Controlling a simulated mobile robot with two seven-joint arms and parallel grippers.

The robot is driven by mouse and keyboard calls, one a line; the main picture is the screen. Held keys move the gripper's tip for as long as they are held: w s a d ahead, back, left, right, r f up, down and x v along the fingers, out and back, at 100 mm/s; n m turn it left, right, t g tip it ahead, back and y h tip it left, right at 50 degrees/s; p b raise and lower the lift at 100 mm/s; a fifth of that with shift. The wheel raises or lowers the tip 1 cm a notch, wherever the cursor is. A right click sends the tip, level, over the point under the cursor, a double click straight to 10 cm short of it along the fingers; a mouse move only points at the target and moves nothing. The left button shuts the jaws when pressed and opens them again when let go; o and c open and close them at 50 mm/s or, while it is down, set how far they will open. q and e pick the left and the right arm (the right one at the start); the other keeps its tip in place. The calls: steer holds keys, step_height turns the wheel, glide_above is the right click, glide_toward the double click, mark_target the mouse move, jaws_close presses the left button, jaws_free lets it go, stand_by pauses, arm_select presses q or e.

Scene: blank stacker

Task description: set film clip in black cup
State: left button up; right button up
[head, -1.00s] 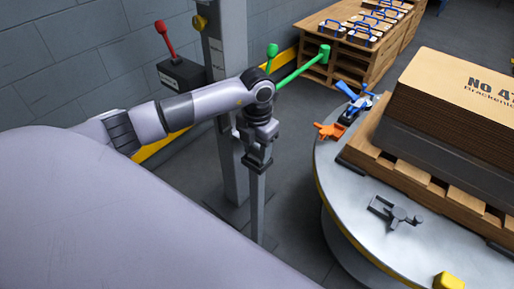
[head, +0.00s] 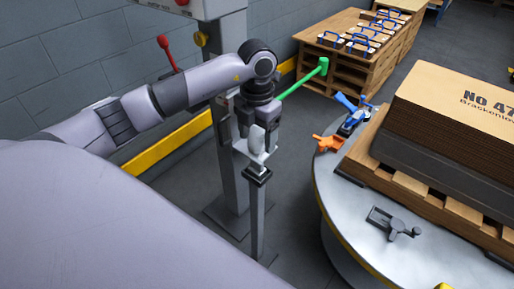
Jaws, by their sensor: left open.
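My left gripper (head: 258,148) hangs pointing down, open, above a slim grey post. A dark square holder (head: 259,175) tops that post and looks like the black cup; its inside is not visible. The fingertips are just above it, and I cannot tell whether they touch it. No object shows clearly between the fingers. Clamp-like pieces lie on the round table: an orange one (head: 327,143) at its left edge, a blue one (head: 352,108) behind it and a grey one (head: 393,224) nearer. I cannot tell which is the film clip. My right gripper is out of view.
The round grey table (head: 350,205) carries a pallet with a stack of brown cardboard (head: 450,125). A thick column (head: 230,100) with a red lever (head: 166,50) and a green-ended lever (head: 322,67) stands behind my left arm. Blue-handled items sit on a wooden crate (head: 325,55).

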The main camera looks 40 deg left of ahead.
arm_select(q)
steer(key=s+d+f+m+g+h, duration=0.1)
steer(key=s+d+h, duration=0.3)
steer(key=d, duration=0.5)
steer(key=s+d+m+h, duration=0.1)
steer(key=s+d+h, duration=0.1)
steer(key=d+h, duration=0.55)
steer(key=s+d+r+n+t+h, duration=0.1)
steer(key=d+r+n+t+h, duration=0.55)
steer(key=d+n+h, duration=0.2)
steer(key=w+a+f+n+t+y, duration=0.1)
steer(key=a+f+n+t+y, duration=0.4)
steer(key=n, duration=0.5)
steer(key=a+f+n+t+y, duration=0.4)
steer(key=n+t+y, duration=0.3)
steer(key=n, duration=0.4)
steer(key=s+a+f+n+g+y, duration=0.2)
steer(key=s+f+n+g, duration=0.1)
steer(key=s+f, duration=0.2)
steer(key=s+a+f+n+g+y, duration=0.3)
steer(key=s+f, duration=0.3)
steer(key=f, duration=0.3)
steer(key=shift+s+a+n+g, duration=0.15)
steer(key=shift+s+n+g, duration=0.1)
steer(key=shift+n+g, duration=0.4)
steer(key=shift+r, duration=0.1)
